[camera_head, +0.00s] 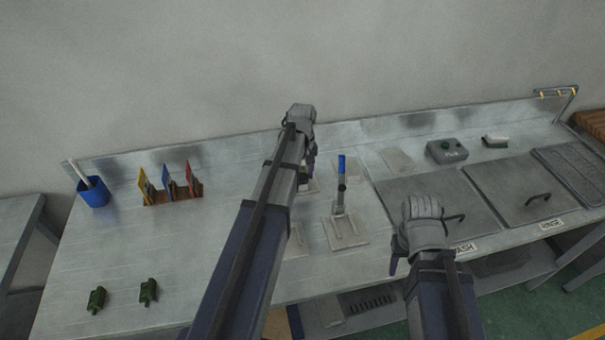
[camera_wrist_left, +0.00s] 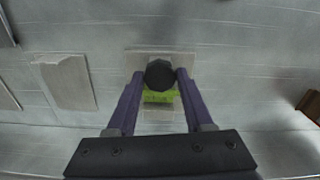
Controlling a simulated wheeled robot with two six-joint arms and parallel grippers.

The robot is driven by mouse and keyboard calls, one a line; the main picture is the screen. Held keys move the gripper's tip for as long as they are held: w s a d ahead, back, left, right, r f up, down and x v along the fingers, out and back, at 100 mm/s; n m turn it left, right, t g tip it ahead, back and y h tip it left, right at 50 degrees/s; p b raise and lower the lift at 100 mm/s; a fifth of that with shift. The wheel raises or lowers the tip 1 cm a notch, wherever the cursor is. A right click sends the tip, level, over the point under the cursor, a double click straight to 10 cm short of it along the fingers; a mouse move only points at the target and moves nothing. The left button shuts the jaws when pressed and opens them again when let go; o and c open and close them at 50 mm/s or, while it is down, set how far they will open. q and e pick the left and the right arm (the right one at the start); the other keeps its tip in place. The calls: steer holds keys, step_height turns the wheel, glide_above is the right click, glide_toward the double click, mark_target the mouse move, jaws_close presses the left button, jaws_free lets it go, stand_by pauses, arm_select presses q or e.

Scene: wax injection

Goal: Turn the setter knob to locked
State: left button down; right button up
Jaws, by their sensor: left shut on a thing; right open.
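The setter knob (camera_wrist_left: 160,73) is a dark, many-sided round knob in the left wrist view. It sits above a lime-green block (camera_wrist_left: 161,96) on a pale plate (camera_wrist_left: 145,56). My left gripper (camera_wrist_left: 161,80) has its two purple fingers on either side of the knob, shut on it. In the head view my left gripper (camera_head: 311,160) points down over the back middle of the bench, and my arm hides the knob there. Any lock marking is too small to read. My right gripper (camera_head: 395,264) is open, over the front of the bench, apart from the knob.
A stand with a blue-topped upright (camera_head: 342,165) is just right of my left arm. Lidded wash and rinse tanks (camera_head: 515,188) fill the right side. A card rack (camera_head: 172,197), blue cup (camera_head: 93,192) and green pieces (camera_head: 148,291) are on the left. The left front is mostly clear.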

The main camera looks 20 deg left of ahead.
mark_target(302, 177)
arm_select(q)
steer(key=m, duration=0.5)
steer(key=shift+m, duration=2.6)
steer(key=shift+c, duration=1.4)
jaws_free()
steer(key=shift+r, duration=0.1)
step_height(302, 177, up, 8)
steer(key=p, duration=0.8)
steer(key=shift+f, duration=0.2)
